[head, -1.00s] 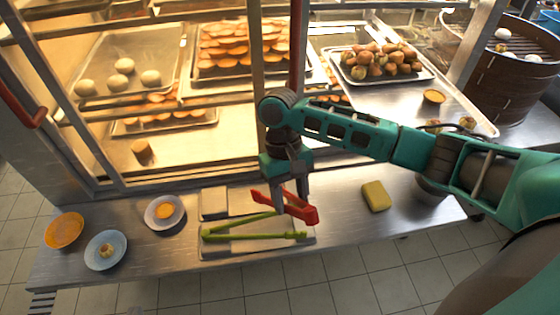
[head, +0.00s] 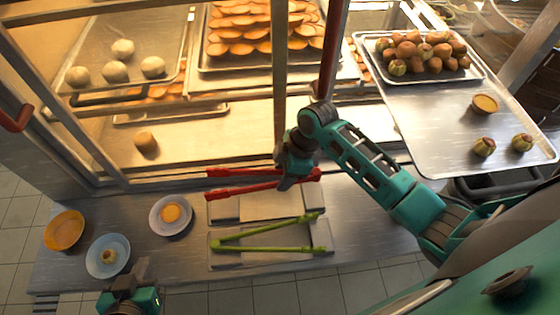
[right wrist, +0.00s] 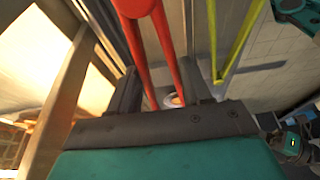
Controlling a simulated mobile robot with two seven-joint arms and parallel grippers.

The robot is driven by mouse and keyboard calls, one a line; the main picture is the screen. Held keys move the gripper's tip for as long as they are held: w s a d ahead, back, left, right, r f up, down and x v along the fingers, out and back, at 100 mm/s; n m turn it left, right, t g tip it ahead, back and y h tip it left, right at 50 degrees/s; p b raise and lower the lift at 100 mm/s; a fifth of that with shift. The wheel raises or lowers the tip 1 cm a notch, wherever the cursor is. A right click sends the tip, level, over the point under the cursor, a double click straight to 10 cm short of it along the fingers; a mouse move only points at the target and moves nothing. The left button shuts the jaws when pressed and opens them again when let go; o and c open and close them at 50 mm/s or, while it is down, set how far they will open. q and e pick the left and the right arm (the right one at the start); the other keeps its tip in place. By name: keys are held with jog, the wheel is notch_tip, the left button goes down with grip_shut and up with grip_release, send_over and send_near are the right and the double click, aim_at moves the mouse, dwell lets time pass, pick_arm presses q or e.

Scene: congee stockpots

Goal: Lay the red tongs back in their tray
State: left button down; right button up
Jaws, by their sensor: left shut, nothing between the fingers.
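The red tongs (head: 240,188) are in my right gripper (head: 290,182), which is shut on them near their right end. They lie roughly level across the picture, over the back edge of a shallow metal tray (head: 224,210); I cannot tell their height above it. In the right wrist view the red tongs (right wrist: 153,45) run between the fingers. Green tongs (head: 265,247) lie in the front tray (head: 225,260), just nearer to me. They also show in the right wrist view (right wrist: 238,45). My left gripper (head: 140,268) is shut and empty at the bottom left.
An orange plate (head: 64,230), a blue plate (head: 108,270) and a white saucer (head: 158,228) stand left of the trays. The glass cabinet's posts (head: 279,80) rise close behind the red tongs. A large tray (head: 440,120) with food is at the right. Counter right of the trays is partly clear.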

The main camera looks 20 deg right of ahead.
jog(key=shift+w+d+f+b, duration=0.1)
jog(key=shift+f+b, duration=0.2)
jog(key=shift+f, duration=1.65)
jog(key=shift+w+d+f+b, duration=0.1)
jog(key=shift+f+b, duration=0.15)
jog(key=shift+f, duration=1.7)
jog(key=shift+f+b, duration=0.4)
jog(key=shift+f, duration=0.2)
jog(key=o, duration=0.6)
jog(key=shift+o, duration=0.2)
jog(key=p+v, duration=0.1)
jog(key=v, duration=0.6)
jog(key=shift+d+r+p, duration=0.2)
jog(key=shift+p, duration=0.15)
